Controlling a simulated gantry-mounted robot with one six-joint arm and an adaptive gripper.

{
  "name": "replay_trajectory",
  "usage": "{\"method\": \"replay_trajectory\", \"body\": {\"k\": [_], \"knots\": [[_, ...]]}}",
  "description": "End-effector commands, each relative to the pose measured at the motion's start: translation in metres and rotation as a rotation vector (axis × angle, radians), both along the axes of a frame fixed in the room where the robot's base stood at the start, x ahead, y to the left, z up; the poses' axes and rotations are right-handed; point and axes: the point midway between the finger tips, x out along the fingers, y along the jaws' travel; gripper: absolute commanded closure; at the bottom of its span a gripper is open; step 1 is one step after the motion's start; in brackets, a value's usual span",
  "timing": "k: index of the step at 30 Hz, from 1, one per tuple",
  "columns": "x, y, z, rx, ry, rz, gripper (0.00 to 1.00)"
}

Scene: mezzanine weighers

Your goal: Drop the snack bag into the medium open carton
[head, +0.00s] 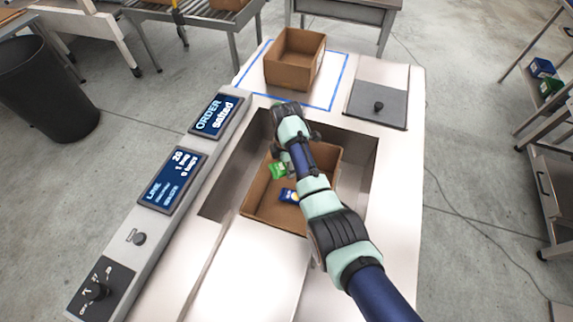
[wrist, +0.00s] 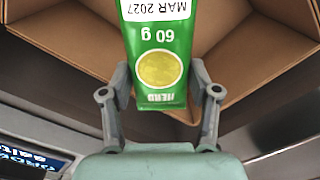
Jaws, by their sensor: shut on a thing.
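My gripper (wrist: 160,88) is shut on a green snack bag (wrist: 156,45) with a yellow disc, marked 60 g. In the head view the green bag (head: 277,170) shows just left of my arm, over an open brown carton (head: 250,203) in the recess of the bench. My arm hides part of this carton. The fingertips are hard to make out in the head view. Another open brown carton (head: 291,73) stands inside the blue outline at the back. Brown carton walls (wrist: 232,62) show behind the bag in the wrist view. I cannot tell which carton counts as medium.
A grey lid with a knob (head: 378,100) is at the back right. Screens (head: 216,116) and a dial (head: 97,290) line the left edge. A black bin (head: 45,90) stands on the floor.

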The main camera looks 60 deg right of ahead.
Motion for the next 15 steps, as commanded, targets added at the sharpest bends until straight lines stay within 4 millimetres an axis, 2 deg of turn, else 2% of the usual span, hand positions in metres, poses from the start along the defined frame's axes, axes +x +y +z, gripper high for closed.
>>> {"method": "replay_trajectory", "body": {"k": [1,6,15], "knots": [[0.0001,-0.0001,0.0006,0.0,0.0,0.0,0.36],[0.0,0.0,0.0005,0.0,0.0,0.0,0.1],[0.0,0.0,0.0012,0.0,0.0,0.0,0.1]]}}
